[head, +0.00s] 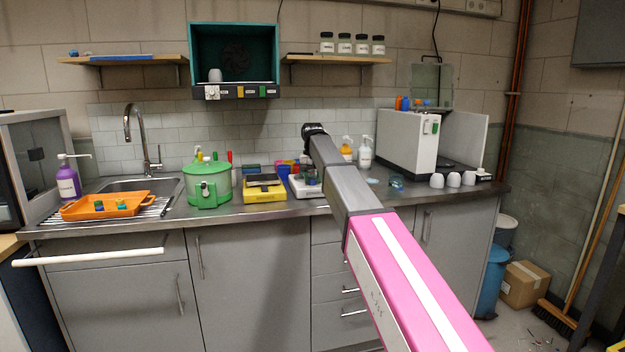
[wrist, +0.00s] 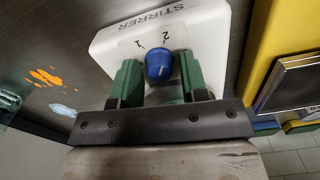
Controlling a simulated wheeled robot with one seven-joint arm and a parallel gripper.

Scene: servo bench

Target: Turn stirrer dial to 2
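The white stirrer (wrist: 105,45) fills the upper middle of the wrist view, with STIRRER on its edge and the marks 1 and 2 beside a blue dial (wrist: 160,66). A short pale line shows on the dial; which mark it points to is unclear. My gripper (wrist: 162,68) has its green fingers on either side of the dial, with a narrow gap showing on the right; contact on the left cannot be told. In the head view the stirrer (head: 300,190) stands on the counter, partly hidden by my arm and gripper (head: 311,178).
A yellow device (head: 264,194) stands just left of the stirrer, with a green pot (head: 208,187) farther left. Bottles, including a white pump bottle (head: 365,155), stand behind to the right. A blue-grey cup (head: 397,181) and white cups are farther right.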

